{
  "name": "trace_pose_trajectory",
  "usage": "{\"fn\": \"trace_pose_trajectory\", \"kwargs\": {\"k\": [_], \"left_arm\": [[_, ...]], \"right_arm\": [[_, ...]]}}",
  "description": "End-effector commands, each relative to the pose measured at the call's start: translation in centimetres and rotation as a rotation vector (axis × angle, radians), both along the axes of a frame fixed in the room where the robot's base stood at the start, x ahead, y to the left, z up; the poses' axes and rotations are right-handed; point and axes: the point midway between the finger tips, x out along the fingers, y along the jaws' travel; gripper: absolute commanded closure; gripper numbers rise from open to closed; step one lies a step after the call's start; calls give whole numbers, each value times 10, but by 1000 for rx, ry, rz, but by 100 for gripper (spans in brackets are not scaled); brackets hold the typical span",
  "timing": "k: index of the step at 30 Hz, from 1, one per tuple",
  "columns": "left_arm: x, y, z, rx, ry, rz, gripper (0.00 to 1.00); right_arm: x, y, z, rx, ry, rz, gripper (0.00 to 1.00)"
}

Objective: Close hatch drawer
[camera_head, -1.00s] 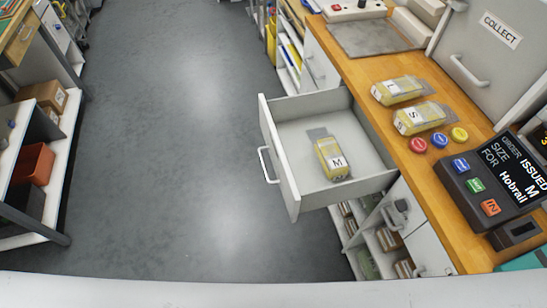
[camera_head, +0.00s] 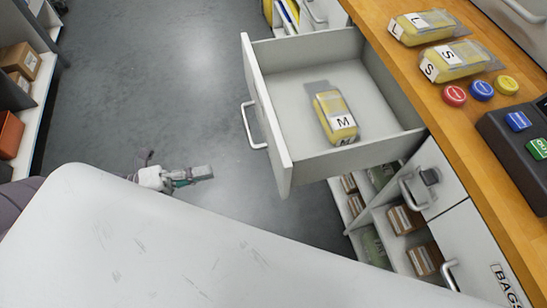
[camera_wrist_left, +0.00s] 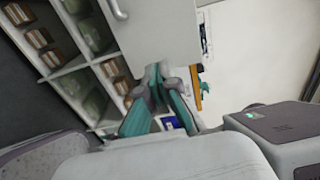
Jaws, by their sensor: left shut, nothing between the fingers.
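The hatch drawer (camera_head: 262,100) stands pulled out from under the wooden counter, with its bar handle (camera_head: 252,126) on the front panel. A yellow pack marked M (camera_head: 337,118) lies inside the drawer. My left gripper (camera_head: 208,172) is shut and empty, to the left of the drawer front and below its handle in the head view, apart from both. In the left wrist view its fingers (camera_wrist_left: 166,74) point towards a cabinet, with shelves at the left. My right gripper is in neither view.
On the counter (camera_head: 412,80) lie packs marked L (camera_head: 422,27) and S (camera_head: 460,61), several coloured buttons, and a dark console (camera_head: 520,130). Below are shelves with boxes (camera_head: 405,220) and a cabinet door with a handle (camera_head: 412,190). The grey floor (camera_head: 170,90) left of the drawer is clear.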

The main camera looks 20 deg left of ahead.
Motion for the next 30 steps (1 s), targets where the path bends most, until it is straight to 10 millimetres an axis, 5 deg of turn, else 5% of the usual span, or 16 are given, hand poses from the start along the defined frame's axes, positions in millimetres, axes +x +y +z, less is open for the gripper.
{"fn": "trace_pose_trajectory", "kwargs": {"k": [18,30], "left_arm": [[65,-93,3,-4,-1,4,100],[78,-113,0,-2,2,6,100]], "right_arm": [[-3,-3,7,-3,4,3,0],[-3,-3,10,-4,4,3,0]]}}
